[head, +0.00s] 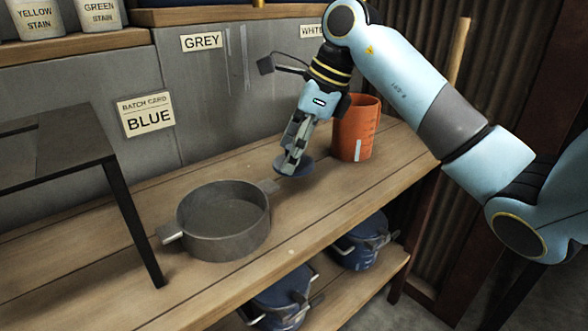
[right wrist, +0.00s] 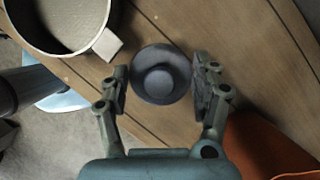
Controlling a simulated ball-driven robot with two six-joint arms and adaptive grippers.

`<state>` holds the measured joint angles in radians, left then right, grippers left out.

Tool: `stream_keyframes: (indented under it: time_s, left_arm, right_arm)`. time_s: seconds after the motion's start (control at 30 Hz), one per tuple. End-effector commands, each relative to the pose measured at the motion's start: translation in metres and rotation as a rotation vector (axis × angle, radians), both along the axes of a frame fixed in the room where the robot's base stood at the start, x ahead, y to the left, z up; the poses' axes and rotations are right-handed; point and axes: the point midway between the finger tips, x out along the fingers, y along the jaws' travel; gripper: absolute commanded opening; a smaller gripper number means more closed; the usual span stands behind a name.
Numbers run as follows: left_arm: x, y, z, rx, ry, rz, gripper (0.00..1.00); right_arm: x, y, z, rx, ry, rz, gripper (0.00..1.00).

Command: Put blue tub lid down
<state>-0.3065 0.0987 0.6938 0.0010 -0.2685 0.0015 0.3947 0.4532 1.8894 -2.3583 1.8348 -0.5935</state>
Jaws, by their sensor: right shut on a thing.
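I cannot tell whether the lid touches the bench. Blue tubs (head: 282,300) and (head: 362,243) stand on the lower shelf, partly hidden by the bench. My left gripper is not in view.
An open grey pot (head: 225,243) stands left of the lid; an orange bucket (head: 357,132) stands close behind right. A dark raised stand (head: 50,150) is at the left. The wall card (head: 147,114) reads "BLUE". The bench (head: 330,205) is bare in front of the lid.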

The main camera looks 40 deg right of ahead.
Motion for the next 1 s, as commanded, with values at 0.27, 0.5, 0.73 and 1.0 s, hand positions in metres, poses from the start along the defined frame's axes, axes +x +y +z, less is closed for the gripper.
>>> stream_keyframes:
  time_s: [0.27,0.5,0.73,1.0]
  left_arm:
    - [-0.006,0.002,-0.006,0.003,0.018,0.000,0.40]
    - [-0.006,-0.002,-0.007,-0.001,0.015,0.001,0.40]
    - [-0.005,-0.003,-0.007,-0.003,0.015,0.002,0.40]
    - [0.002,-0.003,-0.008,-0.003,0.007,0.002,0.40]
  right_arm:
    - [-0.001,0.000,-0.036,0.000,0.001,0.000,0.42]
    - [-0.001,0.000,-0.036,0.000,0.000,0.000,0.42]
    - [-0.001,0.000,-0.037,0.000,0.000,0.000,0.85]
    - [-0.001,0.000,-0.036,0.000,0.000,0.000,0.87]
